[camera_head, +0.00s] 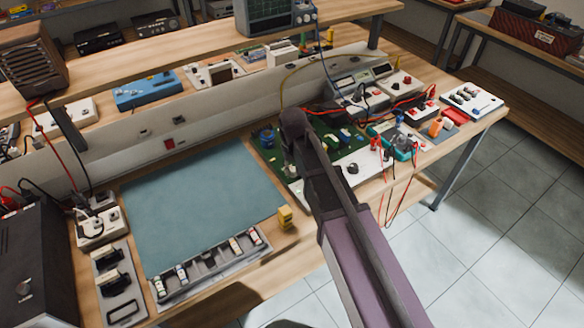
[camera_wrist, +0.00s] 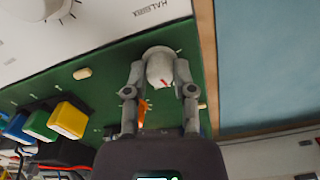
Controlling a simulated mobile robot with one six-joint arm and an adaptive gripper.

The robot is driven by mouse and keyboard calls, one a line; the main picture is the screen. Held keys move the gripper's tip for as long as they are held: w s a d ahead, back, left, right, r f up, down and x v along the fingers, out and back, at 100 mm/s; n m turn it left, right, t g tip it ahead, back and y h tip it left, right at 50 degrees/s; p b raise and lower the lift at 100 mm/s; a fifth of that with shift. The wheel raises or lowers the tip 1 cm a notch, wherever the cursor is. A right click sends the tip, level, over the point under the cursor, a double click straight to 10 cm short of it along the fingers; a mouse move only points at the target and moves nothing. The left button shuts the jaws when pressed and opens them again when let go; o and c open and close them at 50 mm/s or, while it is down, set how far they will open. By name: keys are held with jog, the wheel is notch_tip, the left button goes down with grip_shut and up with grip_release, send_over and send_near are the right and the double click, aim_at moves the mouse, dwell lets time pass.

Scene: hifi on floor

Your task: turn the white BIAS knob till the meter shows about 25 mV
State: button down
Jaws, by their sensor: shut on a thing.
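In the wrist view the two fingers of my gripper (camera_wrist: 160,75) are closed on the sides of a white knob (camera_wrist: 160,66) with a red mark, on a green circuit board (camera_wrist: 110,70). No label on the knob can be read. In the head view my gripper (camera_head: 290,168) is over the left part of the board (camera_head: 268,158), and my arm hides the knob. A grey instrument with small displays (camera_head: 352,82) stands behind the board, and a teal device (camera_head: 403,149) lies to its right. I cannot tell which is the meter, and no reading is legible.
Red and black leads (camera_head: 389,175) hang at the right. In the wrist view, coloured blocks (camera_wrist: 68,120) and a white dial panel (camera_wrist: 90,25) are nearby.

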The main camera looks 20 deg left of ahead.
jog(key=m, duration=0.5)
jog(key=shift+m, duration=0.3)
jog(key=m, duration=0.4)
jog(key=shift+m, duration=0.4)
jog(key=shift+c, duration=2.2)
grip_release()
jog(key=shift+r, duration=0.1)
